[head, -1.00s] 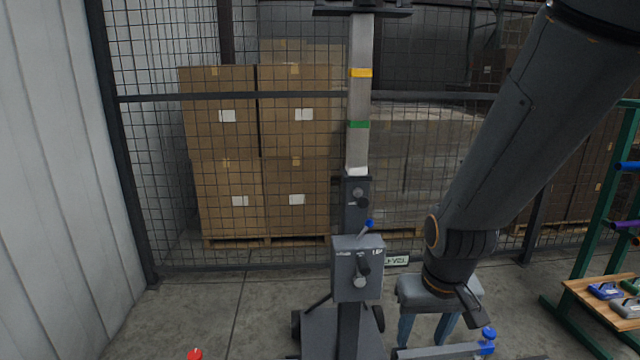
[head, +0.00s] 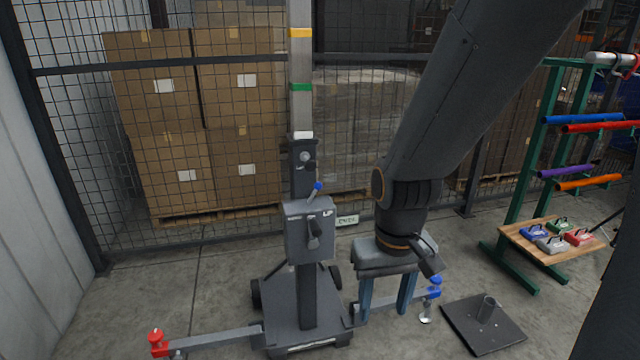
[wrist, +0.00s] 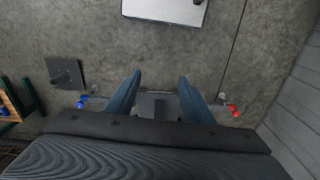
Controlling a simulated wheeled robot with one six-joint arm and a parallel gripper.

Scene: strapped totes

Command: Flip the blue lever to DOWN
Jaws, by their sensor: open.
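The blue lever (head: 314,192) is a short grey handle with a blue knob on the grey box of the mast stand (head: 309,232). It slants upward and to the right in the head view. Small labels on the box face are too small to read surely. My gripper (head: 387,308) hangs to the right of the box and lower than the lever, apart from it. Its two blue fingers are spread and empty. They also show in the wrist view (wrist: 160,80), with the stand's base between and beyond them. The lever cannot be made out there.
The stand has outriggers with a red knob (head: 156,341) and a blue knob (head: 435,286). A black plate with a post (head: 484,324) lies on the floor at right. A green rack (head: 521,190) stands farther right. A mesh fence (head: 250,225) and boxes are behind.

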